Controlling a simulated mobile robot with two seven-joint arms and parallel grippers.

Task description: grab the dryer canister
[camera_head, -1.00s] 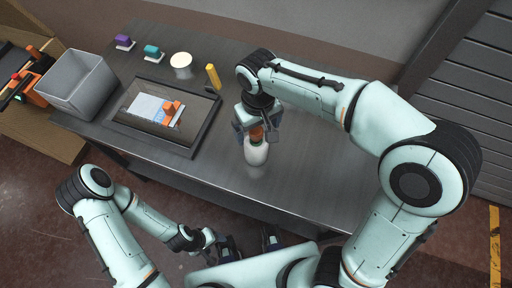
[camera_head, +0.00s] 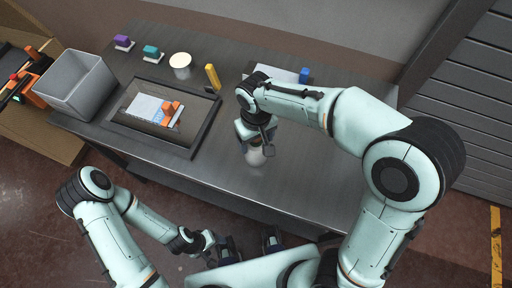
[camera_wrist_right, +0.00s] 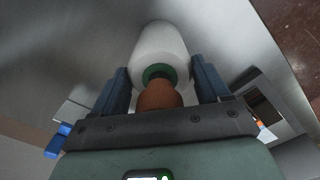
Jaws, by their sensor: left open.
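The dryer canister (camera_head: 256,158) is a white bottle standing on the grey metal table near its front edge, partly hidden by my right gripper in the head view. In the right wrist view the canister (camera_wrist_right: 161,52) shows a white body, a green ring and an orange-brown cap. My right gripper (camera_head: 257,143) is over its top. Its two fingers (camera_wrist_right: 162,82) are spread on either side of the cap and neck, with gaps visible there. My left gripper (camera_head: 248,243) is open and empty, low in front of the table.
A black-rimmed tray (camera_head: 205,130) with a white sheet and an orange item lies left of the canister. A yellow object (camera_head: 212,77), a white round tub (camera_head: 181,66), teal (camera_head: 152,52) and purple (camera_head: 122,42) items and a grey bin (camera_head: 76,84) stand further back. A blue item (camera_head: 304,75) is behind my right arm.

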